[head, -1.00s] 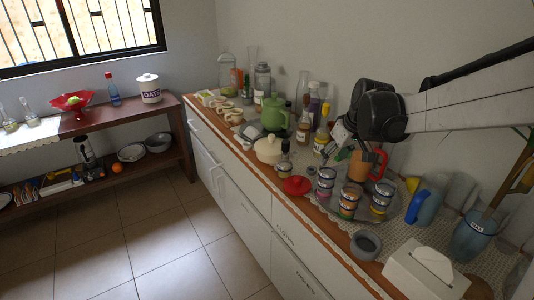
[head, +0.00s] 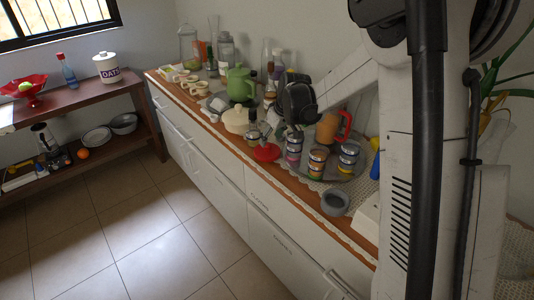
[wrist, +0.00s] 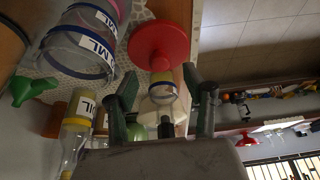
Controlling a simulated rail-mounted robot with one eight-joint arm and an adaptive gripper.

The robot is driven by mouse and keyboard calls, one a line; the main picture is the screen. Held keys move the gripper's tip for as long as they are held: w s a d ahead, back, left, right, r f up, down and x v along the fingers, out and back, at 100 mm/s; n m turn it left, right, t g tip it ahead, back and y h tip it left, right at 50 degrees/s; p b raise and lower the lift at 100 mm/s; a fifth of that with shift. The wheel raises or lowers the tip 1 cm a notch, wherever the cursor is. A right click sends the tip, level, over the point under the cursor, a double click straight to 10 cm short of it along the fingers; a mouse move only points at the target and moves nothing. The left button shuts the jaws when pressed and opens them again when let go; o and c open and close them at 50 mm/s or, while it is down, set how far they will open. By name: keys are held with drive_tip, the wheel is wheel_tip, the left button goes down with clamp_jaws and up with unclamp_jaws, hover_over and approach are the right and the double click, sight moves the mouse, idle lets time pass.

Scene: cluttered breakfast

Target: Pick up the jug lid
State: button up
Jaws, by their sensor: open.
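The jug lid appears to be the red round piece (head: 266,153) lying near the front edge of the counter, left of the stacked tins. In the wrist view the red lid (wrist: 158,42) is a disc with a raised knob, beyond the fingertips. My gripper (head: 270,128) is above and close to the lid in the head view, its fingers partly hard to make out. In the wrist view my gripper (wrist: 160,78) is open, with nothing held between its fingers. An orange jug with a red handle (head: 328,128) stands behind the tins.
Stacked tins (head: 317,160) stand on a round tray just right of the lid. A cream pot (head: 235,120) and green teapot (head: 240,84) are to the left. A grey bowl (head: 335,202) sits at the front edge. Bottles crowd behind. Floor in front is clear.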

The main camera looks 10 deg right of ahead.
sight(267, 145)
drive_tip(key=shift+b+x, duration=0.3)
drive_tip(key=shift+x, duration=2.35)
drive_tip(key=shift+w+r, duration=0.1)
clamp_jaws()
drive_tip(key=shift+r, duration=0.55)
drive_tip(key=r, duration=0.1)
drive_tip(key=a+r, duration=0.1)
drive_tip(key=r, duration=0.1)
drive_tip(key=shift+s+r+p, duration=0.2)
drive_tip(key=shift+r+p, duration=0.1)
drive_tip(key=s+a+r, duration=0.5)
drive_tip(key=a+r, duration=0.1)
drive_tip(key=a, duration=0.3)
drive_tip(key=shift+s+r+p, duration=0.15)
drive_tip(key=shift+s+p, duration=0.15)
drive_tip(key=shift+p, duration=0.05)
